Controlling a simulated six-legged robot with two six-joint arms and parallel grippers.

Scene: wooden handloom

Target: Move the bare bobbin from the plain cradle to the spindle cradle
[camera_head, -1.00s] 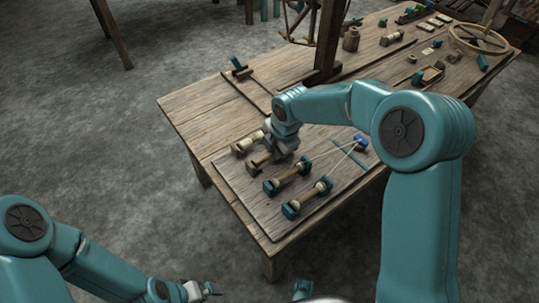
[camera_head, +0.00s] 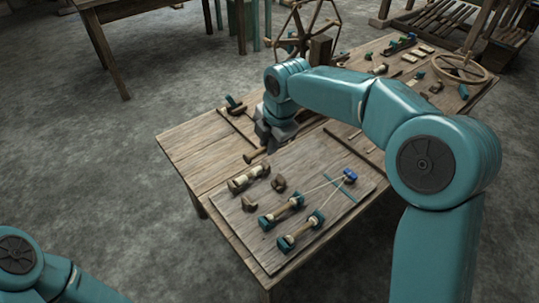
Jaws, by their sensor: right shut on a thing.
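My right gripper (camera_head: 273,143) is shut on the bare bobbin (camera_head: 252,156), a thin brown wooden piece sticking out to the left below the jaws. It is held over the table near the far edge of the raised board; the jaws hide its other end. The plain cradle, two small brown wooden blocks (camera_head: 278,184), stands empty on the board. I cannot tell for sure which thing is the spindle cradle; a small teal and brown fixture (camera_head: 235,104) stands beyond the gripper. My left gripper is out of view; only my left arm shows at lower left.
A wooden cradle with a pale wound bobbin (camera_head: 247,177) is beside the empty blocks. Two teal cradles with bobbins (camera_head: 282,212) (camera_head: 301,232) stand nearer, with pale threads running to a blue piece (camera_head: 350,175). A spoked wheel (camera_head: 307,27) rises behind. The table's left corner is clear.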

